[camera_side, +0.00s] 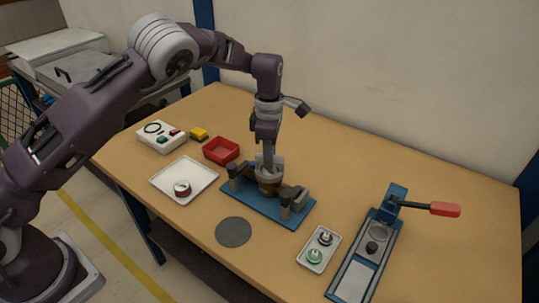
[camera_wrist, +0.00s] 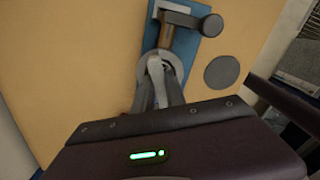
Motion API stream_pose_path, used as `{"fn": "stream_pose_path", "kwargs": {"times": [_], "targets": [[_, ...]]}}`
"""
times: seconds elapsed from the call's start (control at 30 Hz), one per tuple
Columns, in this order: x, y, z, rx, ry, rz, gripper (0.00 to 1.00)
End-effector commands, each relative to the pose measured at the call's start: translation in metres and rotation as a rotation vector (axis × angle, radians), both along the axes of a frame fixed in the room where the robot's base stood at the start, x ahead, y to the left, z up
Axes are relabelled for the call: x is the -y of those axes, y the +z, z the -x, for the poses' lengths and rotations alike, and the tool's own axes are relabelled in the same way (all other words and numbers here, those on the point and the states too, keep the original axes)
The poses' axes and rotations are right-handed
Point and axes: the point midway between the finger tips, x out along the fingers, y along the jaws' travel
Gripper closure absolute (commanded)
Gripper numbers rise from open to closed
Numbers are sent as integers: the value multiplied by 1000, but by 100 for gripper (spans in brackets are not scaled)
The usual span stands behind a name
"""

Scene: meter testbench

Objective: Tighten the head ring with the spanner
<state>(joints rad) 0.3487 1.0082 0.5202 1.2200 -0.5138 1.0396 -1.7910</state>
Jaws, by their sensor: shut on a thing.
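A bronze-brown meter body (camera_side: 267,186) stands upright in the blue clamp fixture (camera_side: 237,194) at mid-table. My gripper (camera_side: 268,158) points straight down over it. It is shut on a light-grey tool, which appears to be the spanner (camera_wrist: 156,72). The spanner is at the top of the meter, over the round grey head (camera_wrist: 170,70) in the wrist view. The head ring is mostly hidden by the spanner and fingers; I cannot tell whether the spanner is engaged with it.
A white tray (camera_side: 204,172) with a small red-and-white round part (camera_side: 182,188) and a red bin (camera_side: 221,151) lie left. A grey disc (camera_side: 233,232) lies in front. A small tray (camera_side: 310,262) and a red-handled lever press (camera_side: 388,215) stand right.

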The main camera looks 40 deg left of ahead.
Motion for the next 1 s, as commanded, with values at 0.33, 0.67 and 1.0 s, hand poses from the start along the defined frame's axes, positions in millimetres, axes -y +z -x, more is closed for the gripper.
{"fn": "stream_pose_path", "kwargs": {"times": [0.33, 0.67, 1.0], "targets": [[0, -1, 0, 0, 0, 0, 100], [0, -6, 0, 0, 0, 0, 100], [0, -7, 0, 0, 0, 0, 100]]}}
